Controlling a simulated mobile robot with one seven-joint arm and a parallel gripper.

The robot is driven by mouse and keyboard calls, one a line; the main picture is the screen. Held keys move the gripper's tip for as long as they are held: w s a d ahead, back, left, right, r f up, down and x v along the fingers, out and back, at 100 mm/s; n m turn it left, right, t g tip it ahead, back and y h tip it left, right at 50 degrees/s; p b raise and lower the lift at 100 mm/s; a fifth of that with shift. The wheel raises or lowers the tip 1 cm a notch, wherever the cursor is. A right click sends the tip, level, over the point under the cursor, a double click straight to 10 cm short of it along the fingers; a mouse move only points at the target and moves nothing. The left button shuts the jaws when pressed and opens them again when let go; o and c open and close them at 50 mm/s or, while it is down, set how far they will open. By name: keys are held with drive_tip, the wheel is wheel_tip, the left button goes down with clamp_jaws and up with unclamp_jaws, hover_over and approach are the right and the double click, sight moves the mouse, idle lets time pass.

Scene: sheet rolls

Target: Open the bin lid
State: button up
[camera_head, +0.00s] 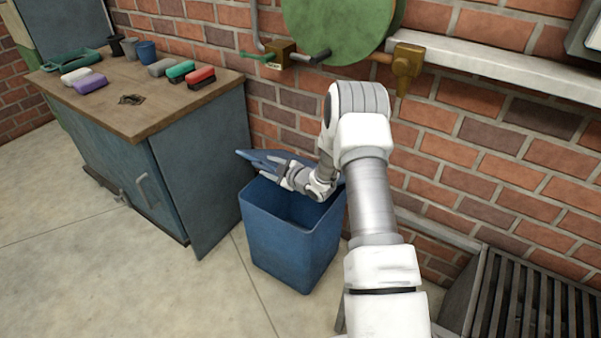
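A blue bin (285,240) stands on the floor between the cabinet and the brick wall. Its blue lid (257,157) is raised at the back, tilted up toward the wall, and the dark inside of the bin shows. My gripper (279,170) is at the lid, over the bin's opening, with its fingers pointing left. The fingers lie against or very near the lid; I cannot tell whether they touch it. They are too small to tell whether they are open or shut. My wrist and arm hide the right part of the lid and the bin's rear right corner.
A cabinet with a wooden top (135,88) stands left of the bin, with erasers and cups on it. A green disc (338,25) and brass valve (405,62) are on the wall above. A slatted metal grate (525,300) is at lower right. Floor is clear at front left.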

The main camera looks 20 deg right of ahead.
drive_tip(key=d+r+p+v, duration=0.1)
drive_tip(key=p+v, duration=0.3)
drive_tip(key=v, duration=1.4)
drive_tip(key=shift+w, duration=0.2)
idle(0.8)
drive_tip(key=shift+d+f, duration=0.1)
drive_tip(key=shift+d, duration=0.05)
idle(0.6)
